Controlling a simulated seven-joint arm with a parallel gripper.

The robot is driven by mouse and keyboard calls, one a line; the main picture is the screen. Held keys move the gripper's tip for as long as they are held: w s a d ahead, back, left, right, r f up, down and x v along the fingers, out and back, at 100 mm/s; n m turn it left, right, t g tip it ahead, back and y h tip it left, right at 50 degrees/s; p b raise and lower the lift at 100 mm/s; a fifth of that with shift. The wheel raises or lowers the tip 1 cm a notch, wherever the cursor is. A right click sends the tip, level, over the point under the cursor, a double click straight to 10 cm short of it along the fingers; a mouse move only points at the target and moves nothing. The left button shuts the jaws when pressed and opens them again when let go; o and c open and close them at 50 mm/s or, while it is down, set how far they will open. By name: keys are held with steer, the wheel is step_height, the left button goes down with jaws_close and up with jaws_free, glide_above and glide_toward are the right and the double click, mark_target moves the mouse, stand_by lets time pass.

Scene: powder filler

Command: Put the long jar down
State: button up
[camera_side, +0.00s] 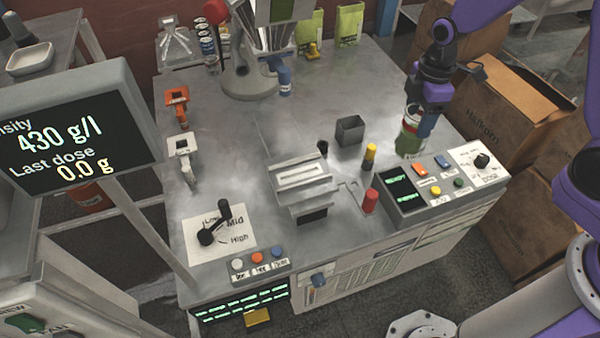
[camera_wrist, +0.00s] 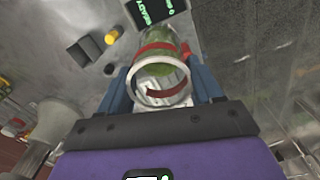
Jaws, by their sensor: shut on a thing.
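The long jar (camera_side: 409,140) is a clear cylinder with green contents and a red band, at the right part of the metal worktop (camera_side: 235,150) in the side view. It stands about upright, its lower end at or just above the surface; I cannot tell if it touches. My gripper (camera_side: 416,122) points down from above and is shut on the jar near its upper end. In the wrist view the jar (camera_wrist: 162,68) shows its open round rim towards the camera, between the two blue fingers of my gripper (camera_wrist: 160,88).
A control panel (camera_side: 405,199) with buttons lies just in front of the jar. The worktop's right edge is close. Bare metal lies behind the grey box.

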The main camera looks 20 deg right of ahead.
steer(key=a+f+n, duration=0.1)
steer(key=a+n, duration=1.4)
steer(key=n, duration=0.3)
steer(key=w+a+f, duration=0.7)
steer(key=w+f, duration=0.5)
steer(key=f, duration=0.1)
steer(key=shift+w+a, duration=0.2)
steer(key=shift+w, duration=0.2)
steer(key=shift+f, duration=0.25)
steer(key=o, duration=1.6)
